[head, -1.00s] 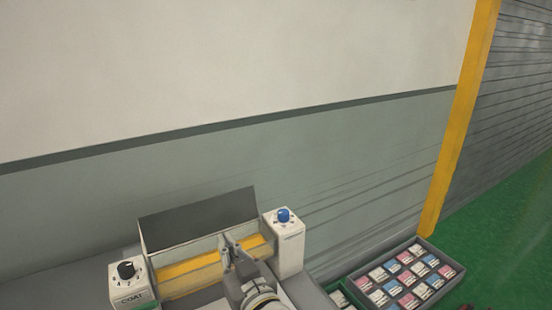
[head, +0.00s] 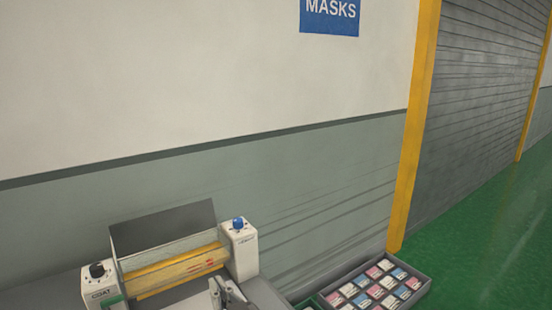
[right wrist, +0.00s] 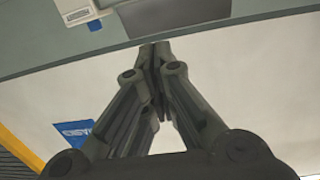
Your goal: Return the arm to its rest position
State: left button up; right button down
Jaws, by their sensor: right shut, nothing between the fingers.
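My right gripper (head: 226,290) is at the bottom edge of the head view, in front of the coating machine and only partly in frame. In the right wrist view its dark fingers (right wrist: 155,52) meet at the tips, shut and empty. The machine has a yellow roller (head: 175,272) with reddish marks, a raised dark panel (head: 162,233), a white right housing with a blue knob (head: 238,223) and a left housing with a black knob (head: 97,270). My left gripper is in neither view.
A grey tray (head: 418,287) of pink, blue and white packets lies right of the machine. A yellow post (head: 413,130) and grey shutter (head: 465,110) stand beyond. A blue MASKS sign (head: 329,16) hangs on the wall. Green floor (head: 480,225) is clear at right.

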jog(key=s+d+f+m+g+h, duration=0.25)
jog(key=s+d+f, duration=0.25)
jog(key=d+f, duration=0.45)
jog(key=s+d+f+m+g+h, duration=0.1)
jog(key=s+d+f+g+h, duration=0.25)
jog(key=d+f, duration=0.55)
jog(key=s+d+f+g+h, duration=0.1)
jog(key=s+d+f+g, duration=0.2)
jog(key=s+d, duration=0.5)
jog(key=s+d+f+g+h, duration=0.2)
jog(key=s+d, duration=0.3)
jog(key=s, duration=0.5)
notch_tip(320, 180, down, 26)
jog(key=s+g, duration=0.1)
jog(key=g, duration=0.1)
jog(key=s+d+f, duration=0.2)
jog(key=s+f, duration=1.4)
jog(key=s, duration=0.1)
jog(key=shift+d+f+g, duration=0.2)
jog(key=shift+d+g, duration=0.2)
